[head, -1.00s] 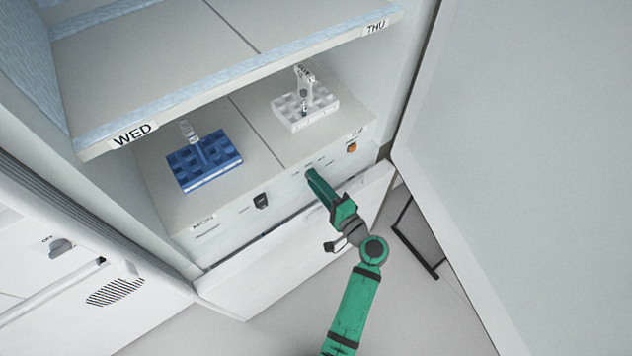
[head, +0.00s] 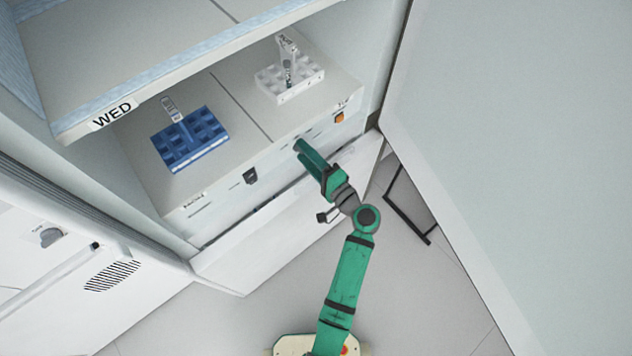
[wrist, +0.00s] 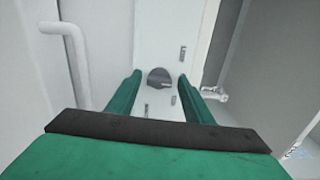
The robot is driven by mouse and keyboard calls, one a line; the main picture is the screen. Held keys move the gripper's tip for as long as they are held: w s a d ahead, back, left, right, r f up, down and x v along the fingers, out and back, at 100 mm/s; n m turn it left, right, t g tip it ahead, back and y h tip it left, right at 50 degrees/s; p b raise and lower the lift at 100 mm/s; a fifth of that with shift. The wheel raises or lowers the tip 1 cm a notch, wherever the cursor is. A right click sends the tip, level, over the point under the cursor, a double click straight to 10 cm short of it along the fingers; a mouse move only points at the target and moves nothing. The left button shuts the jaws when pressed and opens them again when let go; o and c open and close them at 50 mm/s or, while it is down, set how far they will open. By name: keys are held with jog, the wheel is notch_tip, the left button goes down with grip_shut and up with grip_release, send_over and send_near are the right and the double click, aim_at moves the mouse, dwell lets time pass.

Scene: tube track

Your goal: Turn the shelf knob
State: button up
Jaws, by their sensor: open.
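In the wrist view a dark grey round knob (wrist: 159,77) sits on a pale panel, between the tips of my two green fingers. My gripper (wrist: 160,82) is open around or just in front of it; I cannot tell whether the fingers touch it. In the head view my gripper (head: 301,150) reaches the front face of the lower shelf (head: 222,194), between a black switch (head: 250,176) and an orange switch (head: 339,117). The knob is not visible there, seemingly hidden by my fingers.
A blue tube rack (head: 190,145) and a white tube rack (head: 300,88) stand on the lower shelf. An upper shelf (head: 150,35) overhangs them. An open door (head: 530,150) is on the right. A grey knob (head: 50,237) is at the lower left.

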jog(key=m, duration=0.4)
jog(key=shift+a, duration=0.15)
jog(key=s+d+m, duration=0.5)
jog(key=s+d, duration=0.1)
jog(key=s, duration=0.2)
jog(key=s+a+f+n+g+h, duration=0.25)
jog(key=s+f+h, duration=0.35)
jog(key=s+f, duration=0.4)
jog(key=s+n+h, duration=0.4)
jog(key=s+n, duration=0.2)
jog(key=s, duration=0.4)
jog(key=shift+s+a+f+n+h, duration=0.2)
jog(key=shift+s+f+n+h, duration=0.05)
jog(key=shift+s+n+h, duration=0.15)
dwell(0.3)
